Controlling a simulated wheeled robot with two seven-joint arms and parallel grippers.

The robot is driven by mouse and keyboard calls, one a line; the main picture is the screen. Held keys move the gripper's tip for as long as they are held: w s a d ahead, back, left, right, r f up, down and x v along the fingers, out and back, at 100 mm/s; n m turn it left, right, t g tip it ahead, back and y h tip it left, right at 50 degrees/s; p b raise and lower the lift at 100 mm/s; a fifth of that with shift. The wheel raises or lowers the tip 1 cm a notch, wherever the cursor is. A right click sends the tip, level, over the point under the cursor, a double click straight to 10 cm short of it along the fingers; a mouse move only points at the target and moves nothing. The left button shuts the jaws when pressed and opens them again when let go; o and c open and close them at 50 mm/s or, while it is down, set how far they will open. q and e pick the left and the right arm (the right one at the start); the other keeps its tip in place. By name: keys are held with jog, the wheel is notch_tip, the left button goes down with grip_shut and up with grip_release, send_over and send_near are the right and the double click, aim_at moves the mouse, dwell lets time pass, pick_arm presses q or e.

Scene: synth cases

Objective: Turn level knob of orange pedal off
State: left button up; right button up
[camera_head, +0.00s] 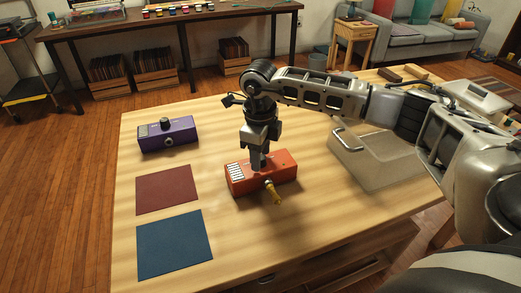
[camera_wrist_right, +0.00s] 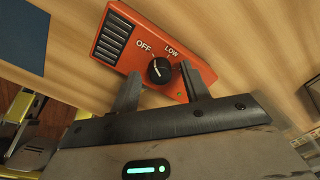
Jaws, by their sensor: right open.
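The orange pedal (camera_head: 262,178) lies on the wooden table in front of me. In the right wrist view the orange pedal (camera_wrist_right: 125,52) shows a black round knob (camera_wrist_right: 160,70) with a pale pointer mark, the words OFF and LOW beside it, and a slotted pale panel at one end. I cannot tell exactly which label the mark points to. My right gripper (camera_head: 258,165) is above the pedal, pointing down, and hides the knob in the head view. In the wrist view my right gripper (camera_wrist_right: 160,82) is open, with one finger on each side of the knob. My left gripper is not in view.
A purple pedal (camera_head: 168,135) stands further left. A dark red mat (camera_head: 167,189) and a blue mat (camera_head: 175,245) lie at left. A clear bin with a handle (camera_head: 370,160) stands at right.

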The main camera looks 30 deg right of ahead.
notch_tip(320, 180, up, 16)
jog(key=shift+s+a, duration=0.15)
jog(key=shift+a, duration=0.1)
dwell(0.6)
